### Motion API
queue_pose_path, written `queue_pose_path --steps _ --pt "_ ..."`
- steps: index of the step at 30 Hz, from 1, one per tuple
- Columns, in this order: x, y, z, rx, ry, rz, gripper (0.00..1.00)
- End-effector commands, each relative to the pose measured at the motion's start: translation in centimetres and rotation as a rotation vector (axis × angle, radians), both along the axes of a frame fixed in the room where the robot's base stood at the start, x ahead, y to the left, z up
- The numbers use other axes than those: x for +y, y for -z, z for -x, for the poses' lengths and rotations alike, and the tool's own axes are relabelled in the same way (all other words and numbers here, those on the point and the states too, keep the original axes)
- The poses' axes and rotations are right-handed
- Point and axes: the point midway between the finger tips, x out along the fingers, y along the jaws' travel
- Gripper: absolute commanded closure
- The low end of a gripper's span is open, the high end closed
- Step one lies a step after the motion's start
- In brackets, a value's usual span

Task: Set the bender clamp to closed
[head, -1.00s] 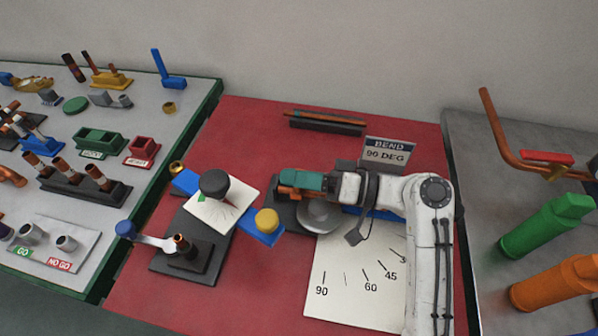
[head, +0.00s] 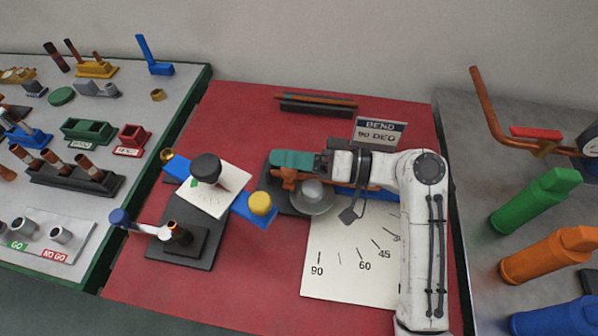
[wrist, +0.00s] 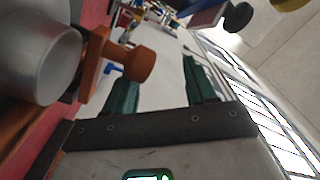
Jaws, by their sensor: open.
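The bender stands on the red bench, with a grey round die (head: 313,198) on a dark base. An orange part (head: 289,177), which looks like the bender clamp, shows just below and beside my green-fingered gripper (head: 292,160) in the head view. In the wrist view, an orange arm with a round brown knob (wrist: 140,64) lies in front of the left finger, beside a grey cylinder (wrist: 40,55). My gripper (wrist: 162,85) is open, with a wide gap between its green fingers. Whether the knob touches a finger I cannot tell.
A white angle plate (head: 345,265) lies in front of the bender under my arm. A sign (head: 380,130) stands behind. A blue bar with a yellow knob (head: 260,203) is to the left. A dark tray with a copper rod (head: 317,104) lies at the back.

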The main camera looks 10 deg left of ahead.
Motion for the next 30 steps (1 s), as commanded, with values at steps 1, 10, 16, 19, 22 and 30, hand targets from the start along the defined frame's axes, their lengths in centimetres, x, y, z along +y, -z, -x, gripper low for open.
queue_pose_path --steps 1,10,16,19,22,30 --pt "0.0 -0.9 0.0 -0.004 -0.001 -0.001 0.44" --pt "-1.1 -6.0 3.3 -0.004 0.000 0.000 0.44" --pt "-2.1 -8.5 6.6 -0.001 -0.001 0.001 0.44" --pt "-2.8 -9.4 8.5 -0.002 0.001 -0.001 0.44" --pt "-3.3 -10.3 10.2 -0.001 0.000 0.000 0.44" --pt "-4.2 -11.6 13.0 0.000 0.000 0.000 0.44"
